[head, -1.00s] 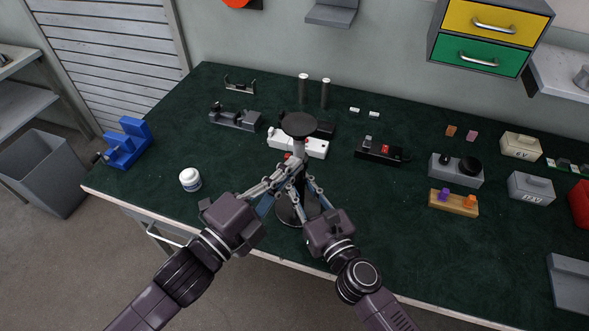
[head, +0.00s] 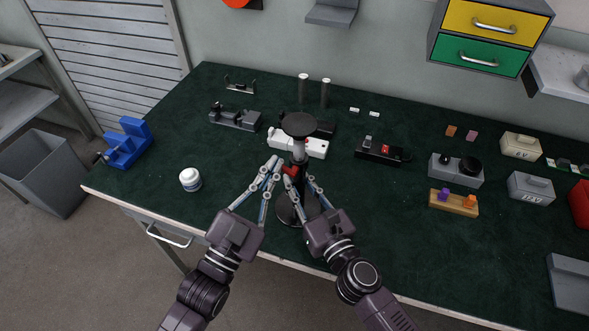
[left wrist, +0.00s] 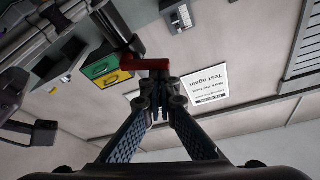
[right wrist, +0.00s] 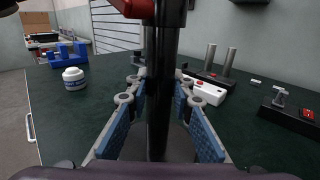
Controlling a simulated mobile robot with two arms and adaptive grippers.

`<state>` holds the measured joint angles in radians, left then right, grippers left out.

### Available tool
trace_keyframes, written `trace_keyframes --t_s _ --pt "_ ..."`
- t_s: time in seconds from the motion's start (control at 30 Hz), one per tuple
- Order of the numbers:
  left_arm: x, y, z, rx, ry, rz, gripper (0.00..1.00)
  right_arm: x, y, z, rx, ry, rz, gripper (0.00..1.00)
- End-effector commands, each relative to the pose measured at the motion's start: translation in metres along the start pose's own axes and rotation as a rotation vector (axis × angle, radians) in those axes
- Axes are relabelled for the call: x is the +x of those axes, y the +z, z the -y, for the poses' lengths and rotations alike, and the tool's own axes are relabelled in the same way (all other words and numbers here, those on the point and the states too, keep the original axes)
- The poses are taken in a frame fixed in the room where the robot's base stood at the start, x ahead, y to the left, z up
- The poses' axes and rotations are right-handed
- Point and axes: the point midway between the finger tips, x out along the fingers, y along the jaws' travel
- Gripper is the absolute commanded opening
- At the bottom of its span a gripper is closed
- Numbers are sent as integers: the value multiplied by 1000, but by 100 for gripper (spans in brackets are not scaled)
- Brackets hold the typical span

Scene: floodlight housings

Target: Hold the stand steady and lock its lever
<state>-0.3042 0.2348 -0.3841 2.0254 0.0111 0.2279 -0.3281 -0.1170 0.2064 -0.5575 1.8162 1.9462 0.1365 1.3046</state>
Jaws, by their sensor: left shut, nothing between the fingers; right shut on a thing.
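The stand has a dark round top (head: 299,124), a black post (right wrist: 162,90) and a round base (head: 290,214) on the green bench. Its red lever (head: 290,170) sticks out from the post's left side; the lever also crosses the left wrist view (left wrist: 145,64). My left gripper (head: 275,163) is shut and empty, just left of the lever. In the left wrist view its fingertips (left wrist: 156,82) are close to the lever; I cannot tell whether they touch. My right gripper (right wrist: 160,88) is shut around the post, below the lever.
A white jar (head: 190,179) stands to the left, and a blue vise-like block (head: 127,146) beyond it. A white bar (head: 312,147) lies behind the stand. A black box with a red switch (head: 381,153) is right of it. The bench front edge is close below my grippers.

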Motion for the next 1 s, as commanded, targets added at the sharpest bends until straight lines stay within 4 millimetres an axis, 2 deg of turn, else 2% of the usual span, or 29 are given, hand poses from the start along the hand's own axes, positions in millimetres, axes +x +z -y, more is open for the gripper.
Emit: trace_keyframes --t_s 0.17,0.43,0.57,0.7,1.0 --pt "-3 8 1 -149 -52 4 0 0 0 0 -1 -1 0 0" --pt "-2 4 2 -135 -46 1 0 0 0 0 -1 -1 0 0" --pt "2 -8 3 -136 -48 -1 0 0 0 0 -1 -1 0 0" --pt "11 -33 8 -138 -50 -2 0 0 0 0 -1 -1 0 0" --pt "-50 -29 3 -136 -45 8 0 0 0 0 -1 -1 0 0"
